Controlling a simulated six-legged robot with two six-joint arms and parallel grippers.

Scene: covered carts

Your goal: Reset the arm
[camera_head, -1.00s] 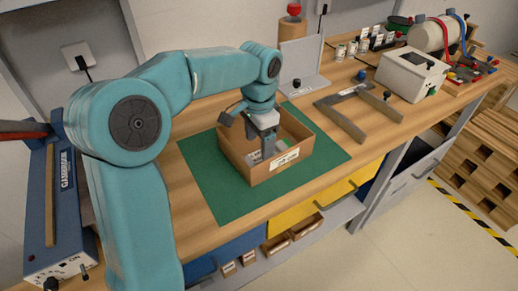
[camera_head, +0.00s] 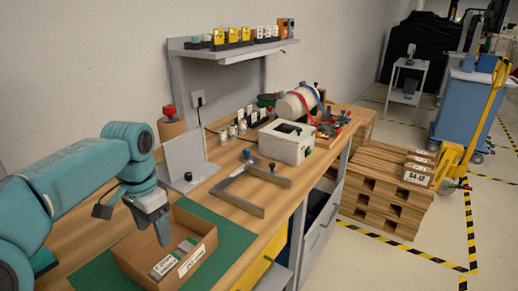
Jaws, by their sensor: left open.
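My left arm comes in from the left in teal links. Its gripper (camera_head: 158,226) hangs above the back left part of an open cardboard box (camera_head: 202,262), with its jaws apart and nothing seen between them. The box stands on a green mat (camera_head: 97,272) on the wooden bench. Inside the box lie grey-green labelled items (camera_head: 174,259), apart from the gripper as far as I can see. My right gripper is not in view.
A grey angle plate (camera_head: 186,160) stands behind the box. A grey square frame (camera_head: 251,190) lies to its right, with a white instrument box (camera_head: 286,143) beyond. A shelf (camera_head: 230,50) hangs above the bench. Pallets (camera_head: 383,190) stand on the floor at right.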

